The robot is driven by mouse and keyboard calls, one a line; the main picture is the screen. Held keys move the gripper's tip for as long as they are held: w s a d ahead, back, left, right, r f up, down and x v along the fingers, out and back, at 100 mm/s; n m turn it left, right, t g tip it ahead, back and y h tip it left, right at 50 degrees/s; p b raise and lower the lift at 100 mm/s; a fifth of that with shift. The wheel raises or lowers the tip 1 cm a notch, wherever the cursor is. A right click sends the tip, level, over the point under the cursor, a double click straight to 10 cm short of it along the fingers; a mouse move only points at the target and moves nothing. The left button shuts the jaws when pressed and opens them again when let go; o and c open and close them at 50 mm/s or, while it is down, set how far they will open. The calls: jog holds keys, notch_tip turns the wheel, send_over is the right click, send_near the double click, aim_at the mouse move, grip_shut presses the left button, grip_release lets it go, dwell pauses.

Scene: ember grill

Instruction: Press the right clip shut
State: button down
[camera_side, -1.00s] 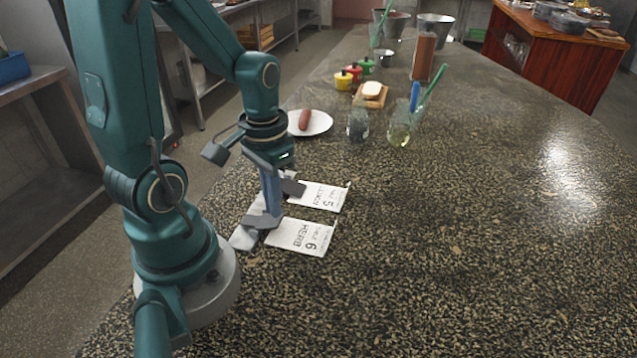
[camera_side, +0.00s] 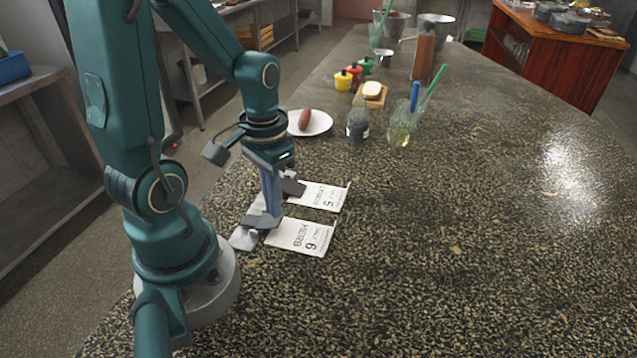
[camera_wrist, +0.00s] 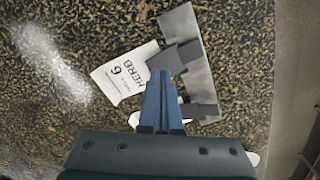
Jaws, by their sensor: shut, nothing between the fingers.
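A pale metal strip (camera_wrist: 204,74) on the counter carries two dark grey clips. One clip (camera_wrist: 175,57) lies over the inner end of the HERB 6 ticket (camera_wrist: 125,73); it also shows in the side view (camera_side: 259,222). The other clip (camera_wrist: 201,111) is at the LEMON 5 ticket (camera_side: 319,196), farther away in the side view (camera_side: 293,187). My gripper (camera_wrist: 158,73) is shut and empty, pointing down, its tips at the edge of the HERB clip; I cannot tell whether they touch. My fingers hide part of the strip. How far each clip is closed is unclear.
Beyond the tickets stand a white plate (camera_side: 322,122) with a sausage (camera_side: 305,119), a glass jar (camera_side: 358,124) and a jar with straws (camera_side: 400,134). Small coloured pots and a board (camera_side: 382,98) lie farther back. The counter to the right is clear.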

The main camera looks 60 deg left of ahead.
jog(key=shift+r, duration=3)
jog(key=shift+d, duration=0.1)
jog(key=d+r+m+t, duration=0.3)
jog(key=d+r+t, duration=0.2)
jog(key=d, duration=0.3)
jog(key=shift+d+r+t, duration=0.25)
jog(key=shift+t, duration=0.05)
